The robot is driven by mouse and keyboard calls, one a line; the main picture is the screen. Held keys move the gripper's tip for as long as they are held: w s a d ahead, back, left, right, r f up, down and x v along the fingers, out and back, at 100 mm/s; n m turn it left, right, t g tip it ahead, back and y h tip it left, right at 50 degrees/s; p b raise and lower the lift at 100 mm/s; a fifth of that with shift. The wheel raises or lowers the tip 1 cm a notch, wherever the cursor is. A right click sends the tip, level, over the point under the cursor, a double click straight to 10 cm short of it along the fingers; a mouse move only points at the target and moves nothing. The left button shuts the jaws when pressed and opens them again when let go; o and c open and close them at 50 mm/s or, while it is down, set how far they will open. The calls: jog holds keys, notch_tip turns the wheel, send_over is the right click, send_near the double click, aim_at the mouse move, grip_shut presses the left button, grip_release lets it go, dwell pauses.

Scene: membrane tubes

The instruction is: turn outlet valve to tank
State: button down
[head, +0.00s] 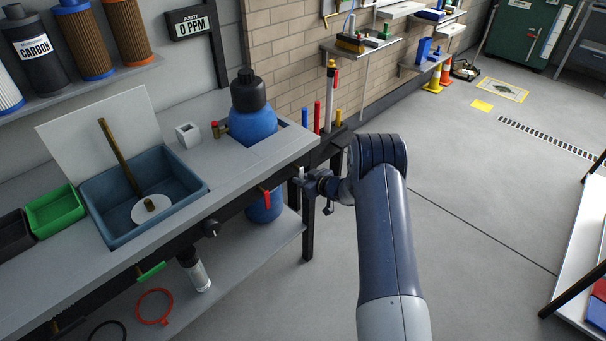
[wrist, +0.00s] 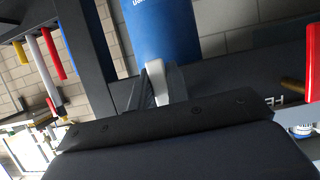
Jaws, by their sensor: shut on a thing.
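My gripper (head: 308,183) is at the front right corner of the workbench, low beside its edge. It is shut on a small pale piece, which shows as a whitish upright shape (head: 301,172) and in the wrist view (wrist: 168,82). I cannot tell whether this is the outlet valve's handle. My gripper's dark body hides the lower wrist view. A blue tank (head: 252,125) with a black cap stands at the bench's right end. A large blue cylinder (wrist: 162,30) with cut-off white lettering fills the top middle of the wrist view.
A red handle (head: 266,196) hangs at the bench front; a red handle (wrist: 313,62) beside brass shows in the wrist view. A blue vessel (head: 262,208) sits beneath the bench. Coloured tubes (head: 317,117) stand behind my gripper. The floor (head: 460,220) to the right is clear.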

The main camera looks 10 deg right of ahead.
jog(key=shift+s+a, duration=0.1)
dwell(0.5)
jog(key=c, duration=1.6)
grip_release()
jog(key=shift+c, duration=0.2)
jog(key=v, duration=1)
jog(key=shift+s+d, duration=0.2)
jog(key=shift+d, duration=0.15)
jog(key=shift+w, duration=0.1)
jog(key=x, duration=1)
jog(key=shift+w+a, duration=0.15)
jog(key=shift+a, duration=0.2)
